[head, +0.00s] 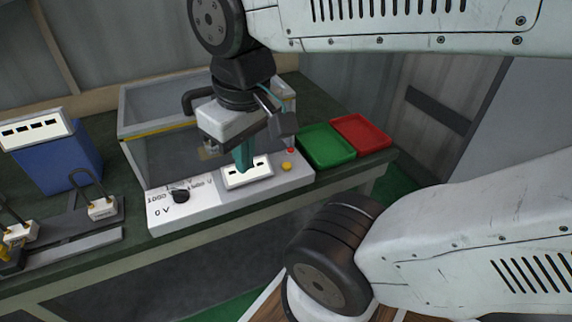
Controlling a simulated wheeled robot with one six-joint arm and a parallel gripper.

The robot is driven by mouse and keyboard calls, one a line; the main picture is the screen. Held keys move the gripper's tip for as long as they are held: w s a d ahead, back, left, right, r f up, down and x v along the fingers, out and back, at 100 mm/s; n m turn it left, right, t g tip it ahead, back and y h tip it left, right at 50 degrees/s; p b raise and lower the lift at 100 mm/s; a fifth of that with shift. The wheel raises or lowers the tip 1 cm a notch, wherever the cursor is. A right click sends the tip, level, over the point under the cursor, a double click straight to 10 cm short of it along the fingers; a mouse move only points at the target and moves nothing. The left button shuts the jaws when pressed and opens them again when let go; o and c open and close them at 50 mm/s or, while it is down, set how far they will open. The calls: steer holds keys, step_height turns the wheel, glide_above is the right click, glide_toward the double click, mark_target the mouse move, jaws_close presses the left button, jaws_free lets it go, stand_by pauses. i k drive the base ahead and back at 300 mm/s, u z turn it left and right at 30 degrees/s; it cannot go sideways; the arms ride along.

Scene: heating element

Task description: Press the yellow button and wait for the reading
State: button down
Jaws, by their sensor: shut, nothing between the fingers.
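The yellow button (286,167) is at the right end of the white control panel (215,202) on the bench. A small red light or button (291,150) sits just behind it. A display (247,173) with dark marks is to the left of the yellow button; my gripper partly covers it and I cannot make out a reading. A black knob (181,196) is on the panel's left part. My gripper (243,168) is shut and empty, pointing down over the display, to the left of the yellow button. I cannot tell whether it touches the panel.
A glass-sided box (150,150) stands behind the panel. A green tray (327,147) and a red tray (360,136) lie to the right. A blue device (62,160) and metal parts with black handles (101,210) are at the left.

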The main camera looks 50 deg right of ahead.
mark_target(287, 166)
steer(key=z, duration=0.55)
steer(key=k, duration=1.35)
steer(key=z, duration=0.25)
steer(key=i, duration=0.35)
steer(key=u, duration=0.75)
steer(key=i, duration=0.5)
steer(key=u, duration=0.2)
